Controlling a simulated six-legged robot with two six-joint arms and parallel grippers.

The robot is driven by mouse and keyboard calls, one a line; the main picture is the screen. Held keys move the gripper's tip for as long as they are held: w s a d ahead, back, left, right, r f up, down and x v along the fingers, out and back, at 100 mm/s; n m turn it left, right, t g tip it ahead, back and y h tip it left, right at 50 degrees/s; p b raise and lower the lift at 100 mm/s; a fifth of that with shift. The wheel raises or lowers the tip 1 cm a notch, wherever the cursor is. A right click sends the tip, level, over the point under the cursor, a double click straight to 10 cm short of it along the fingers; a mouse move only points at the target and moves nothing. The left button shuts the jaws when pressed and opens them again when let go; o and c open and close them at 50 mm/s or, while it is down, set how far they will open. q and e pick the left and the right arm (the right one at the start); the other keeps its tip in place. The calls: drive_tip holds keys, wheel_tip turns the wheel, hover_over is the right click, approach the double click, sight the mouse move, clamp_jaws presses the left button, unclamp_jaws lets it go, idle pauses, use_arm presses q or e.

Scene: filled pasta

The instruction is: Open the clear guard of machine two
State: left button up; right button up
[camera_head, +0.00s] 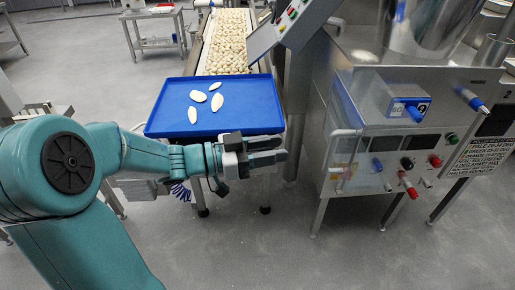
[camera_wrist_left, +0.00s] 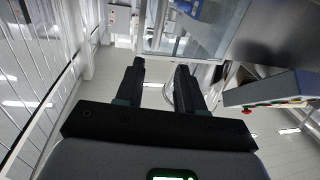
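My right gripper is out of view.
A blue tray (camera_head: 240,118) with several pale pasta pieces lies behind my left gripper, at the end of a conveyor (camera_head: 228,40) full of pasta. A tilted control panel (camera_head: 290,22) stands above. Knobs and a red-handled valve (camera_head: 410,190) stick out of the machine's front. The floor in front is clear.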

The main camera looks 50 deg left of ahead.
use_arm(q)
drive_tip(key=v, duration=0.3)
idle(0.5)
